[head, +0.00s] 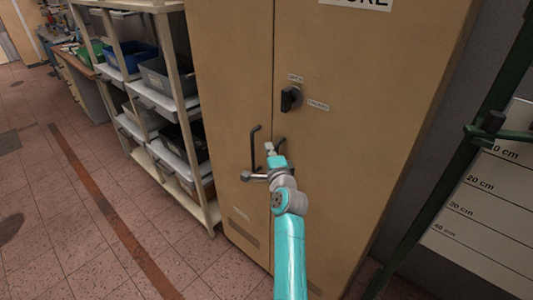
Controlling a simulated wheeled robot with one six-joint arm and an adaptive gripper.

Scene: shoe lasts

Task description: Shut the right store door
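The tan store cabinet has two tall doors meeting at a dark vertical seam. The right door (350,100) looks flush or nearly flush with the left door (233,70); I cannot tell if a small gap is left. The right door bears a black turn knob (291,98) with small labels and a partly hidden handle low by the seam. The left door has a dark bar handle (254,148). My gripper (256,176) is in front of the doors near the handles, at the end of my teal arm. Its fingers are too small to read, and contact is unclear.
A shelf rack (165,95) with grey and blue bins stands left of the cabinet. A green metal frame (455,165) and a white board with cm marks (490,200) are at the right. The tiled floor (80,220) at the left is clear.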

